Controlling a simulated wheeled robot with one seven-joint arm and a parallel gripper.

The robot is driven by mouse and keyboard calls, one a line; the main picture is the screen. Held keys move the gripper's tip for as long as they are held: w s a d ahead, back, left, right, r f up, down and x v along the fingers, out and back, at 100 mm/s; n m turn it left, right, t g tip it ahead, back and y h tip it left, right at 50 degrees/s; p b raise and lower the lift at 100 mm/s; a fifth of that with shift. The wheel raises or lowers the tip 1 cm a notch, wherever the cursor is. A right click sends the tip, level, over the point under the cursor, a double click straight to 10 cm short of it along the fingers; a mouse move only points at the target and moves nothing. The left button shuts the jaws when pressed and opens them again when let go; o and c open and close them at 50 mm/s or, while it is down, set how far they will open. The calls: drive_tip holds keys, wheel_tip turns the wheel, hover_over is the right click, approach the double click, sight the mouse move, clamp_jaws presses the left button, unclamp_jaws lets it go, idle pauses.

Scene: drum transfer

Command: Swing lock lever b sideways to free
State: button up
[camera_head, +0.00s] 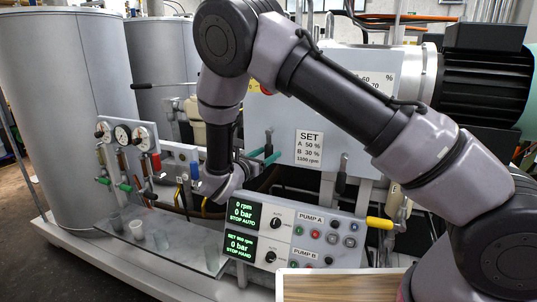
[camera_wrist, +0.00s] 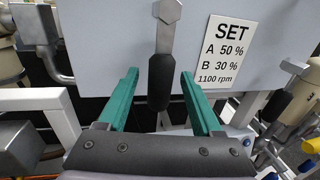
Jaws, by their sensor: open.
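A lock lever (camera_wrist: 160,78) with a grey metal bar and a black grip hangs straight down from a bolt on a grey panel in the wrist view. My gripper (camera_wrist: 160,74) is open, with one teal finger on each side of the black grip and a gap on both sides. In the head view my gripper (camera_head: 270,156) is at the panel's lower edge, by this lever (camera_head: 268,140). A second lever (camera_head: 342,178) with a black grip hangs further right; it also shows in the wrist view (camera_wrist: 275,104). I see no letter on either lever.
A SET sign (camera_head: 309,147) is on the panel between the levers. Below stands a control box (camera_head: 300,238) with green displays and buttons. Gauges and small valves (camera_head: 122,135) are at the left, beside a large grey drum (camera_head: 55,120). A yellow handle (camera_head: 379,223) sticks out at the right.

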drive_tip(key=shift+w+d, duration=0.3)
drive_tip(key=shift+w, duration=0.15)
clamp_jaws()
idle(1.2)
